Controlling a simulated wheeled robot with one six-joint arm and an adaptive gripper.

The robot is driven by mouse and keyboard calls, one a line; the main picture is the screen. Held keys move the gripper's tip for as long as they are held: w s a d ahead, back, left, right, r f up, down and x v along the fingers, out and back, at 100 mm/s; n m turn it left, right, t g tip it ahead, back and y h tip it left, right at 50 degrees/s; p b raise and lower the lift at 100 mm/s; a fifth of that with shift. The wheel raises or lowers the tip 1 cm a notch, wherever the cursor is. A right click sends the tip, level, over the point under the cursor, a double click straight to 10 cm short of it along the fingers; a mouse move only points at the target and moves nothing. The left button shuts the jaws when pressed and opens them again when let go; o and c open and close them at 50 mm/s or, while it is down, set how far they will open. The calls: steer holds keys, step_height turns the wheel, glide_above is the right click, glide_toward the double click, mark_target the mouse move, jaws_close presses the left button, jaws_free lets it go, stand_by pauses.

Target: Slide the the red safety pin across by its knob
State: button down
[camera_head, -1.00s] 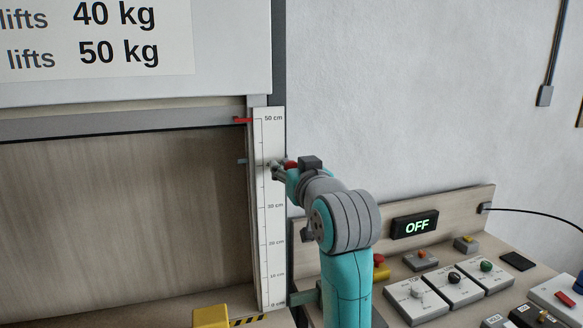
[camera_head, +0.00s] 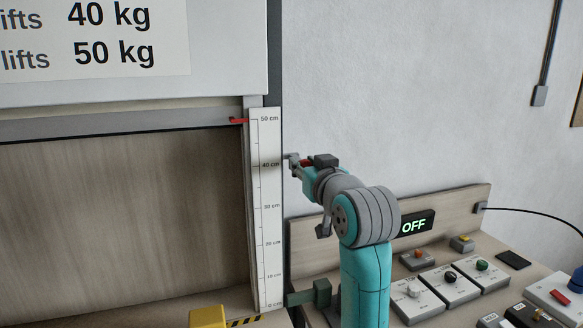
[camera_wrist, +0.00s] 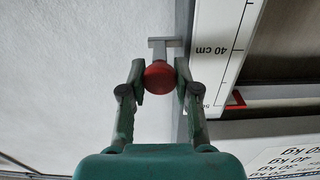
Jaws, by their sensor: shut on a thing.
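The safety pin's round red knob (camera_wrist: 158,75) sits between the two fingers of my gripper (camera_wrist: 160,82) in the wrist view, and my gripper is shut on it. A grey T-shaped piece (camera_wrist: 165,43) shows just beyond the knob and reaches toward the post. No pin end shows left of the scale. The fingers partly hide the pin.
The white centimetre scale (camera_head: 265,215) stands on the post beside the shutter opening. A red pointer (camera_head: 239,121) is near 50 cm. A control desk with several button boxes (camera_head: 450,285) and an OFF display (camera_head: 413,226) lies to the right. The wall right of the gripper is clear.

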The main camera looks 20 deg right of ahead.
steer(key=shift+d, duration=0.35)
steer(key=c, duration=0.8)
jaws_free()
steer(key=shift+d, duration=0.15)
steer(key=shift+c, duration=0.2)
steer(key=shift+s, duration=0.1)
steer(key=s, duration=1.1)
steer(key=shift+s, duration=0.4)
